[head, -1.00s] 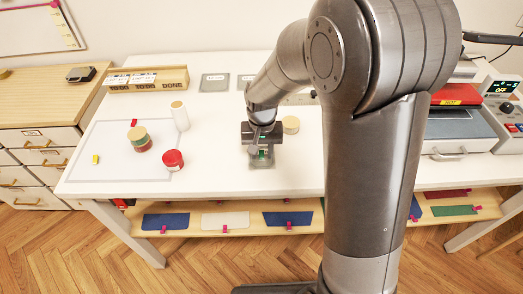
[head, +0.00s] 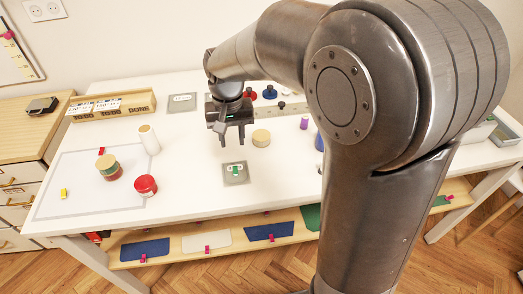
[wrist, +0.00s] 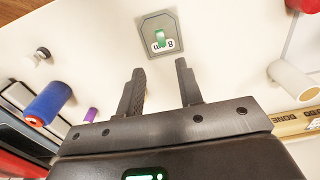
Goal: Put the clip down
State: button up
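A small green clip (head: 236,171) lies on a grey square pad (head: 229,181) on the white table. In the wrist view the clip (wrist: 159,36) lies on the pad (wrist: 147,27), beside or partly over a white label with dark print. My gripper (head: 232,141) is open and empty, raised above the table and a little behind the pad. In the wrist view its two fingers (wrist: 160,70) stand apart with bare table between them, and the pad lies beyond their tips, touched by neither.
A round tan piece (head: 261,138) stands right of my gripper. A wooden holder (head: 110,106) is at the back left.

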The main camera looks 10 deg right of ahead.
jog(key=s+d+r+t, duration=0.2)
jog(key=s+d+r, duration=0.2)
jog(key=s, duration=0.5)
jog(key=s+d+r+t, duration=0.3)
jog(key=s+d+r, duration=0.1)
jog(key=s+d, duration=0.5)
jog(key=shift+s+t, duration=0.3)
jog(key=shift+s, duration=0.2)
jog(key=shift+r, duration=0.1)
